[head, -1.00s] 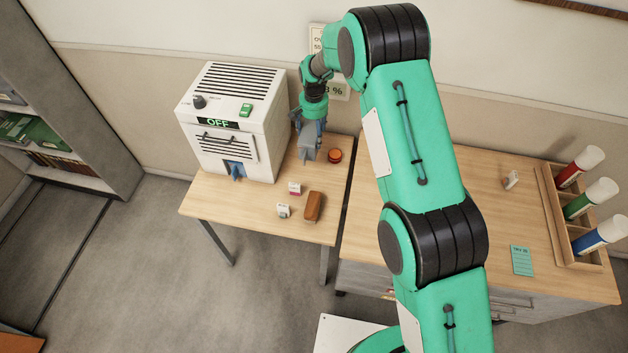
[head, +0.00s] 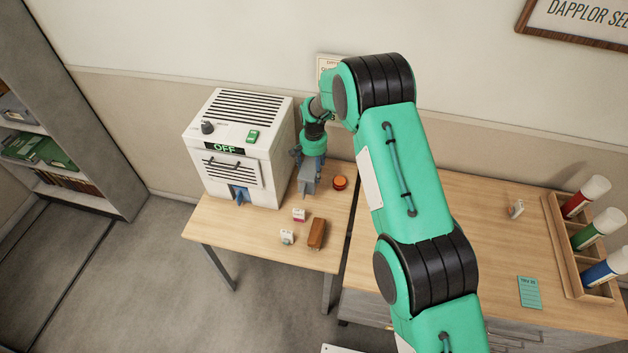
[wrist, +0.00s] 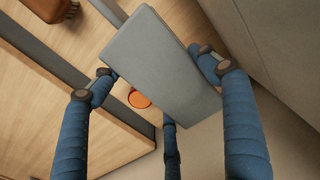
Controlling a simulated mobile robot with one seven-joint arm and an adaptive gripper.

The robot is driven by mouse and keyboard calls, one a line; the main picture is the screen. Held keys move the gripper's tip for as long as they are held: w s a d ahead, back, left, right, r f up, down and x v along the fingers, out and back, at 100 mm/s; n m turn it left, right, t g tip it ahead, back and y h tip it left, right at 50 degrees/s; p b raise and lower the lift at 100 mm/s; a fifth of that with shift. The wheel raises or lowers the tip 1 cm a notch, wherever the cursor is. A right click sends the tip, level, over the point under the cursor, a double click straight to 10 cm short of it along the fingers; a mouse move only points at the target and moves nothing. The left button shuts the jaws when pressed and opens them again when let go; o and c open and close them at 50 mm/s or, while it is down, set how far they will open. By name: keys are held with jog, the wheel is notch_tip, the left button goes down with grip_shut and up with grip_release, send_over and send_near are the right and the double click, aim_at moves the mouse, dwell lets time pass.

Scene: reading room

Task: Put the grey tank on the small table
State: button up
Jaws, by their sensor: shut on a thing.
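The grey tank (head: 308,182) is a plain grey block-like container. My gripper (head: 313,160) is shut on it from above, and the tank hangs below the fingers. In the wrist view, the tank (wrist: 160,65) sits between the blue fingers of my gripper (wrist: 160,78). The small table (head: 245,240) has a light wood top and lies under the tank. The tank is just right of the white machine. I cannot tell whether its bottom touches the tabletop.
The white machine (head: 235,150), marked OFF, fills the table's back left. A red-orange round object (head: 340,183) is right of the tank. A wooden desk (head: 480,230) stands at the right.

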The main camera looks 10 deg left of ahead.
jog(key=shift+f, duration=0.8)
jog(key=shift+f, duration=1.9)
jog(key=shift+f, duration=0.15)
jog(key=o, duration=1.2)
jog(key=shift+o, duration=0.2)
jog(key=shift+r, duration=6.15)
